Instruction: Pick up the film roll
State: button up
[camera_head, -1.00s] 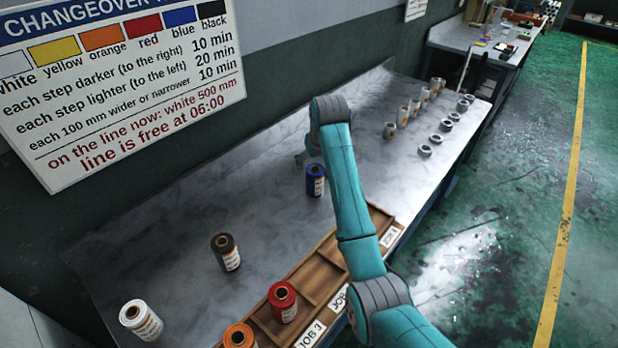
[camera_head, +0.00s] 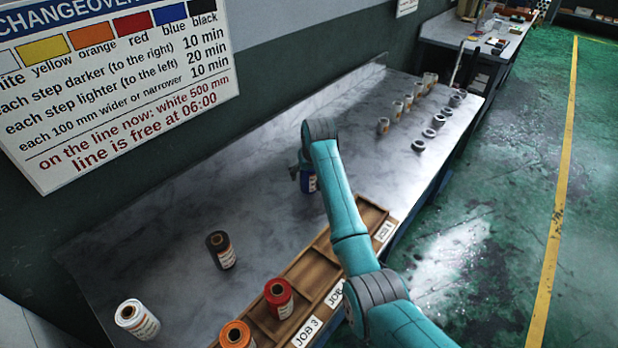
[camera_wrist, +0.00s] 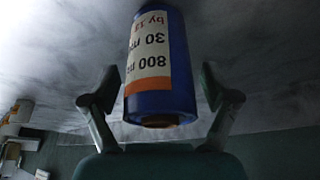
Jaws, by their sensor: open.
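The blue film roll (camera_head: 308,183) stands on the grey bench, partly hidden behind my arm in the head view. In the wrist view the blue roll (camera_wrist: 160,70) shows large, with a white label reading 800 and 30. My gripper (camera_wrist: 160,98) is open, with one finger on each side of the roll. I see no contact between fingers and roll. In the head view my gripper (camera_head: 296,172) is mostly hidden by the arm and sits right at the blue roll.
A black roll (camera_head: 220,250) and a white roll (camera_head: 137,319) stand on the bench at left. A red roll (camera_head: 279,298) and an orange roll (camera_head: 237,336) stand in the wooden tray (camera_head: 318,277). Several small rolls and rings stand at the far end.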

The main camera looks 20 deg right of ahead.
jog(key=shift+c, duration=0.2)
jog(key=c, duration=1.3)
